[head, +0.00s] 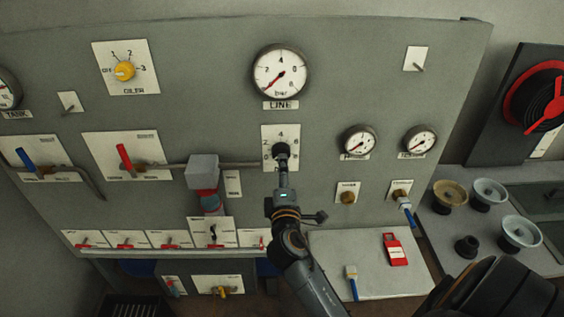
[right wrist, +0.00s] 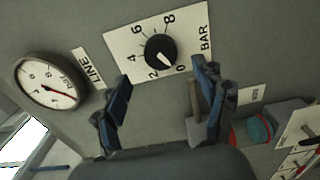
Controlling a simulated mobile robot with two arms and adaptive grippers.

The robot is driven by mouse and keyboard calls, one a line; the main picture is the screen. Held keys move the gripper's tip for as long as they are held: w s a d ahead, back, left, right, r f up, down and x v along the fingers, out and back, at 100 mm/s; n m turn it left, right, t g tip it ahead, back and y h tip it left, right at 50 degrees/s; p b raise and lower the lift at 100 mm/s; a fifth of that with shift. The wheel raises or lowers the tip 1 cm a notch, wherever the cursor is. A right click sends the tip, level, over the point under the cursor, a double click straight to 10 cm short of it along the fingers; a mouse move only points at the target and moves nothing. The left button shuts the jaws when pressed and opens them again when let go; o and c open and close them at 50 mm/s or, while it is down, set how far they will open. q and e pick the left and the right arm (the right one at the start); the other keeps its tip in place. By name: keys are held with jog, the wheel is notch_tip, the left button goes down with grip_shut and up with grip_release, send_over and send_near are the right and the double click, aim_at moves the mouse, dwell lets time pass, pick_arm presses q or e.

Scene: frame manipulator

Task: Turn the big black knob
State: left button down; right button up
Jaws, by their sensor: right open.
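The big black knob (head: 281,149) sits on a white plate marked with numbers, below the LINE gauge on the grey panel. In the right wrist view the knob (right wrist: 160,51) has a white pointer mark aimed at the low end of the scale, near 0. The plate (right wrist: 116,42) reads BAR. My right gripper (head: 283,172) reaches up from below and partly covers the plate in the head view. In the right wrist view its two fingers (right wrist: 163,75) are spread apart and empty, facing the knob, which appears just beyond the fingertips. Contact cannot be told. My left gripper is out of view.
The LINE gauge (head: 281,72) is above the knob. A grey box with a red and blue body (head: 203,171) and a pipe stand left of my gripper. Two small gauges (head: 359,141) are to the right. A red-handled lever (head: 125,157) is farther left.

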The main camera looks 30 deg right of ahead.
jog(key=v, duration=0.5)
jog(key=shift+s+a, duration=0.15)
jog(key=shift+s, duration=0.1)
jog(key=a+f+g+y+b, duration=0.2)
jog(key=a+f+y, duration=0.1)
jog(key=f, duration=1)
jog(key=a+f+g+y+b, duration=0.1)
jog(key=a+f+y+b, duration=0.15)
jog(key=f, duration=0.95)
jog(key=s+a+f+m+g+y+b, duration=0.15)
jog(key=s+f, duration=0.25)
jog(key=f, duration=0.5)
jog(key=s+a+f+g+y+b, duration=0.1)
jog(key=s+a+f+g, duration=0.15)
jog(key=f, duration=0.65)
jog(key=s+f+m+g+y+b, duration=0.1)
jog(key=s+f+m+g+b, duration=0.25)
jog(key=s+f, duration=1.5)
jog(key=s+d+f+m+g+b, duration=0.1)
jog(key=s+f, duration=0.3)
jog(key=s, duration=0.4)
jog(key=s+d+f+m+g+b, duration=0.1)
jog(key=s+f+m+g, duration=0.1)
jog(key=s+f, duration=0.3)
jog(key=s+m, duration=0.1)
jog(key=s, duration=0.3)
jog(key=shift+f+g+y, duration=0.15)
jog(key=shift+g+y, duration=0.15)
jog(key=shift+g, duration=0.05)
